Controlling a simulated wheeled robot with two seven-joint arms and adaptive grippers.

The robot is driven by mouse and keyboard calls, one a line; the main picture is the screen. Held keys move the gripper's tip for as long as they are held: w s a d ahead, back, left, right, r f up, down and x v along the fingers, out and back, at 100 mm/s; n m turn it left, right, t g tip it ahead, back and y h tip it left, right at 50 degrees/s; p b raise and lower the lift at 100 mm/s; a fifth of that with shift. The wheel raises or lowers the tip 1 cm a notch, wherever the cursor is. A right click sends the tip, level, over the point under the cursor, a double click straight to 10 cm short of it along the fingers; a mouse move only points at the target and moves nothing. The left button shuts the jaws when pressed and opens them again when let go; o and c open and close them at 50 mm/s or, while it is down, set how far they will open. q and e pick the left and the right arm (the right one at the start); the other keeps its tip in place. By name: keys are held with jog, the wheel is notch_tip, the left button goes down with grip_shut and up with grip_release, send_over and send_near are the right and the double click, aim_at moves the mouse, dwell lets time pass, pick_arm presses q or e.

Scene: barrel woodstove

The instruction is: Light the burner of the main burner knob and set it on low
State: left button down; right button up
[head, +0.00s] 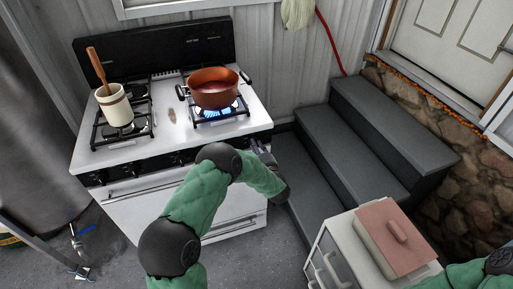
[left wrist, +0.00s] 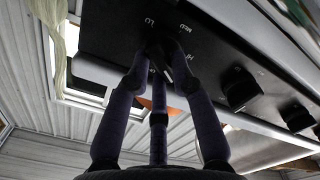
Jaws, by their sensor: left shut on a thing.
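The white stove (head: 185,118) has a black front panel with a row of dark knobs. In the left wrist view, my left gripper (left wrist: 160,60) is shut on the main burner knob (left wrist: 158,48), next to the marks LO, MED and HI. The fingers hide much of this knob, so its pointer setting is unclear. In the head view, my left gripper (head: 257,146) is at the right end of the stove's front panel. A blue flame (head: 222,110) burns under the copper-coloured pot (head: 213,94). My right gripper is out of view.
A cream crock (head: 115,108) with a wooden handle stands on the left burners. Other knobs (left wrist: 240,90) sit beside the held one. Dark steps (head: 335,145) rise right of the stove. A white cabinet (head: 335,262) bears a pink-lidded box (head: 385,228) at lower right.

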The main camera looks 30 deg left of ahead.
pick_arm(q)
jog(key=c, duration=1.1)
grip_release()
jog(key=shift+o, duration=0.2)
jog(key=v, duration=1.2)
